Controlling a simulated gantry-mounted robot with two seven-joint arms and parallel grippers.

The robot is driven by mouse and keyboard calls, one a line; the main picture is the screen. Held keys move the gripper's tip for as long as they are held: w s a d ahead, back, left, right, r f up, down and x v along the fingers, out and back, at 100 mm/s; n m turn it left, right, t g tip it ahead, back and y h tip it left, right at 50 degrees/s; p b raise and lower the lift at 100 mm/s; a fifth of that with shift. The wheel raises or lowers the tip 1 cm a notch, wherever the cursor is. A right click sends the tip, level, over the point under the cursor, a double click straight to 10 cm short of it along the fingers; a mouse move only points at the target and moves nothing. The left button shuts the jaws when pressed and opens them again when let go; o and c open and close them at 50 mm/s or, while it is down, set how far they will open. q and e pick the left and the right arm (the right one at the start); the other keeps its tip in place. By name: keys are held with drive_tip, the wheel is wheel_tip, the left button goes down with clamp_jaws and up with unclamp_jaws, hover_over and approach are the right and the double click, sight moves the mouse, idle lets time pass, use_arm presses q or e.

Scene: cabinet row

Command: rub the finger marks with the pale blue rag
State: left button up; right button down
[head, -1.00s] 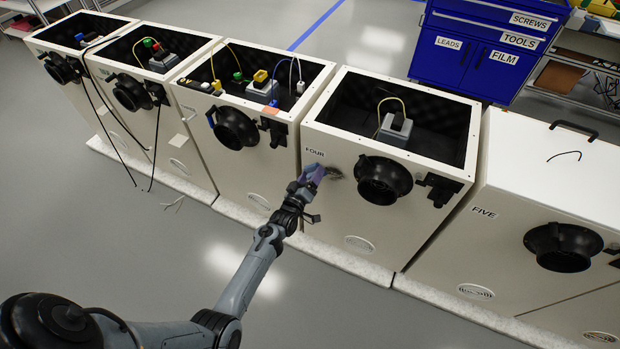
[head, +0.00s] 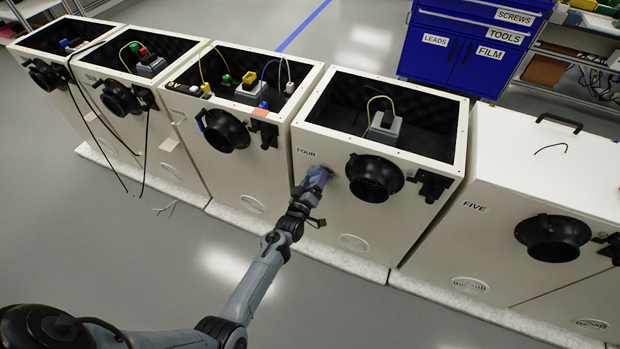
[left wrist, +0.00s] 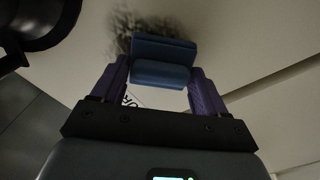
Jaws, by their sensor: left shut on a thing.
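My left gripper (head: 315,183) is at the front of the box labelled FOUR (head: 320,222), just left of its round black port. In the left wrist view the gripper (left wrist: 160,85) is shut on the folded blue rag (left wrist: 163,50), which lies between its two purple fingers. The rag is at the panel, over part of the dark finger marks (left wrist: 128,22); whether it presses on them I cannot tell. The marks show beyond the rag's top and left side. In the head view the gripper and rag hide most of the marks. My right gripper is not in view.
The black port (head: 374,178) of box FOUR juts out right of the gripper, with a black latch (head: 432,186) beyond it. Box FIVE (head: 490,250) is closed; the others are open-topped. Black cables (head: 100,140) hang at the left. Floor in front is mostly clear.

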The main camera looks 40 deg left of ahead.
sight(335, 176)
use_arm(q)
drive_tip(key=shift+w+d, duration=0.3)
drive_tip(key=shift+d, duration=0.6)
drive_tip(key=shift+w+d, duration=0.25)
drive_tip(key=shift+d, duration=0.7)
drive_tip(key=shift+w+d, duration=0.3)
drive_tip(key=shift+d, duration=0.6)
drive_tip(key=shift+w+d+b, duration=0.25)
drive_tip(key=shift+d+b, duration=0.15)
drive_tip(key=shift+d, duration=0.85)
drive_tip(key=shift+s+a+r+p, duration=0.15)
drive_tip(key=shift+a+p, duration=0.15)
drive_tip(key=shift+a, duration=0.35)
drive_tip(key=shift+s+a+f+p, duration=0.15)
drive_tip(key=shift+a+p, duration=0.15)
drive_tip(key=shift+a, duration=0.3)
drive_tip(key=shift+s+a+p, duration=0.1)
drive_tip(key=shift+s+a, duration=0.15)
drive_tip(key=shift+a, duration=0.7)
drive_tip(key=shift+s+a+p, duration=0.15)
drive_tip(key=shift+s+a, duration=0.05)
drive_tip(key=shift+a, duration=0.75)
drive_tip(key=shift+s+a+p, duration=0.1)
drive_tip(key=shift+s+a, duration=0.15)
drive_tip(key=shift+a, duration=0.7)
drive_tip(key=shift+a, duration=0.15)
